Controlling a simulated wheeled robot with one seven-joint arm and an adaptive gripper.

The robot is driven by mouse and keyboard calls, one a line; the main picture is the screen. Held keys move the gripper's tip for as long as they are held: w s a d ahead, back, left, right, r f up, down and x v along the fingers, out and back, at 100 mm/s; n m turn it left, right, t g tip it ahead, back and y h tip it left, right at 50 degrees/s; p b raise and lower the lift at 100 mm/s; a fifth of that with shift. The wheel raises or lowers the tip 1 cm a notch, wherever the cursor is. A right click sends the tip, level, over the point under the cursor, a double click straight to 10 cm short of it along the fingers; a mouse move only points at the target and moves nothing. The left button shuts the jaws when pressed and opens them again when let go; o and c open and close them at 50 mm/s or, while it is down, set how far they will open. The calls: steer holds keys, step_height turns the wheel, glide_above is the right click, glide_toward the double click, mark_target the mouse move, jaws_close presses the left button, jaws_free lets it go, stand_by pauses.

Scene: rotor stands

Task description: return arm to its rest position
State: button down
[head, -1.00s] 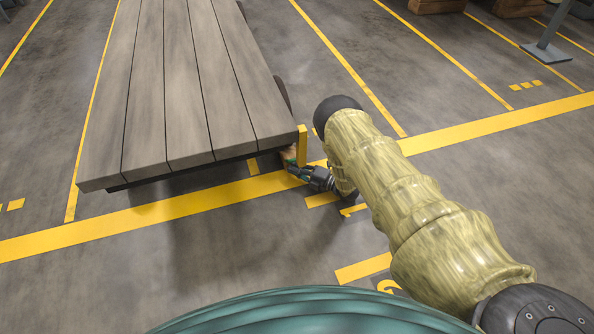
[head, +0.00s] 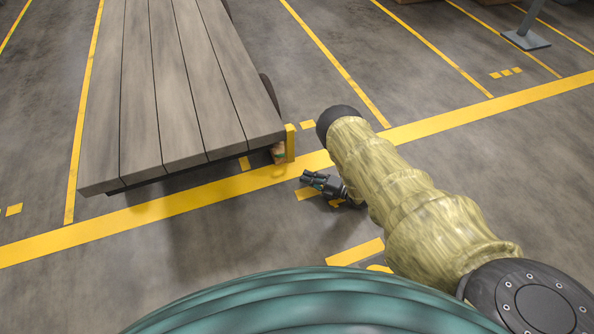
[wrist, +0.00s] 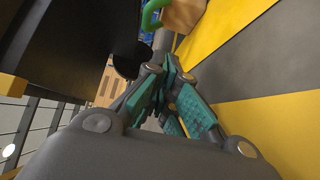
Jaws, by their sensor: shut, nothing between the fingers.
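My gripper (head: 312,180) is in the head view, to the right of the near right corner of a grey plank-topped platform (head: 180,80). It is apart from the platform and from the yellow corner post (head: 290,142). In the wrist view its teal-padded fingers (wrist: 170,90) are together with nothing between them. My arm, in a yellowish sleeve (head: 400,185), reaches forward and left from the lower right. A small tan item with green on it (head: 278,154) shows by the post under the platform's edge. In the wrist view a tan piece with a green loop (wrist: 182,14) lies beyond the fingers.
A wide yellow floor stripe (head: 450,125) crosses the grey floor in front of the platform. A grey post on a flat base (head: 527,39) stands at the far right. A dark underside (wrist: 70,45) fills the wrist view's upper left.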

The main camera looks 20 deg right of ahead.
steer(key=shift+s+d, duration=0.5)
